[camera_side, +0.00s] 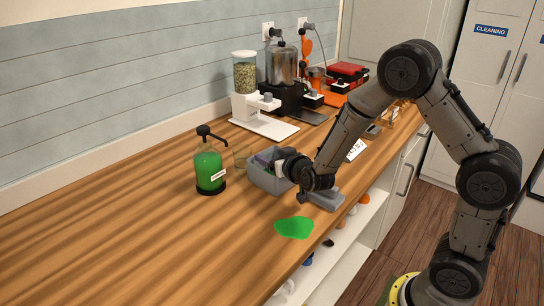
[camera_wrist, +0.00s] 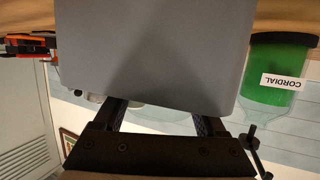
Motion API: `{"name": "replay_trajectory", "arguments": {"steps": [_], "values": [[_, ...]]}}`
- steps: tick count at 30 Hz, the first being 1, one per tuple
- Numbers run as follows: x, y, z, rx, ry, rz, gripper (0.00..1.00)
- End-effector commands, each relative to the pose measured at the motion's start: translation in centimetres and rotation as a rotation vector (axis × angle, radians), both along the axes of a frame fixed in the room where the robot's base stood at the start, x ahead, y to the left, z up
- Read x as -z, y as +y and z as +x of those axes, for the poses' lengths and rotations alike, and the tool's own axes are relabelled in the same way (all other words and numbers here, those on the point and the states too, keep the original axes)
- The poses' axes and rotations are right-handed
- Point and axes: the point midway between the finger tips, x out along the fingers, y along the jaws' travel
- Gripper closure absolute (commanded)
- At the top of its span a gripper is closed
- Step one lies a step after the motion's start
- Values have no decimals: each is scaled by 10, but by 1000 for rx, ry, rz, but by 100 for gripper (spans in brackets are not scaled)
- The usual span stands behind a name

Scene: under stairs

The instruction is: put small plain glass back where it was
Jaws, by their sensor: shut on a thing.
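My gripper (camera_side: 268,159) reaches left, level and low, across the top of a grey bin (camera_side: 266,182). A small clear glass (camera_side: 241,158) is just beyond the bin in the side view, at the fingertips. In the wrist view, which is upside down, my gripper (camera_wrist: 162,122) is shut on the glass (camera_wrist: 160,116); only a pale curved part shows between the fingers. The grey bin (camera_wrist: 150,50) hides the rest of the glass and the fingertips. I cannot tell whether the glass touches the counter.
A green cordial dispenser (camera_side: 209,168) stands left of the glass; it also shows in the wrist view (camera_wrist: 278,80). A green spill (camera_side: 294,228) lies on the counter (camera_side: 130,235) in front. A grain dispenser (camera_side: 247,90) stands behind. The counter's left part is clear.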

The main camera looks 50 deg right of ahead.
Motion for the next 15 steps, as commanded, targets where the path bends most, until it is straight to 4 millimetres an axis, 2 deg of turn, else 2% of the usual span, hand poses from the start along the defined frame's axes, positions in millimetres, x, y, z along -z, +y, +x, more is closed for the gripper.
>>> {"name": "replay_trajectory", "arguments": {"steps": [3,4,6,15], "values": [[2,0,0,0,-2,-1,100],[3,0,0,0,0,0,23],[3,0,0,0,0,0,14],[1,0,0,0,0,0,14]]}}
